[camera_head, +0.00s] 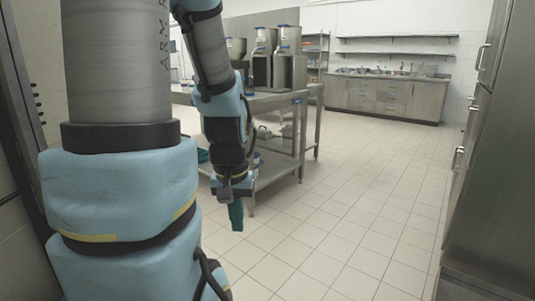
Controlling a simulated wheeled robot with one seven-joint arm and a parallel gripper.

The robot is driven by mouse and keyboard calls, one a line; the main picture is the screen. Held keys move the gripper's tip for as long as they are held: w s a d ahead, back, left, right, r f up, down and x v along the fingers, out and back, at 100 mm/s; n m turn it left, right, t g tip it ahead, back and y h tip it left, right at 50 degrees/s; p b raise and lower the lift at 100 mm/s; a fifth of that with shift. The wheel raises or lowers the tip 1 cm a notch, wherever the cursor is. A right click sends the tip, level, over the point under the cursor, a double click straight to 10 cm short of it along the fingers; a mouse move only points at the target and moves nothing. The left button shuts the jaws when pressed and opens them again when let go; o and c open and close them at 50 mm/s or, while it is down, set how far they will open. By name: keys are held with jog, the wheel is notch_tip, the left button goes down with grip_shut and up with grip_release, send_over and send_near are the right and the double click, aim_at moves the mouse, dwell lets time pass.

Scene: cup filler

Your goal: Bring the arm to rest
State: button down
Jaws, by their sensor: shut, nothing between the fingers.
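My arm fills the left of the view, with light blue and grey links. Its forearm hangs down in front of the steel table. My gripper (236,216) points down at the end of it, with teal fingers close together. It is shut and empty, held in the air over the tiled floor, apart from the table.
A steel table (278,99) with a lower shelf stands behind my forearm and carries dispenser machines (287,60). A counter with drawers (385,97) lines the back wall. Tall steel cabinets (495,150) stand at the right. The tiled floor (350,200) between is clear.

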notch_tip(320, 180, up, 20)
jog(key=p, duration=1.7)
jog(key=shift+f, duration=0.15)
jog(key=shift+d, duration=0.1)
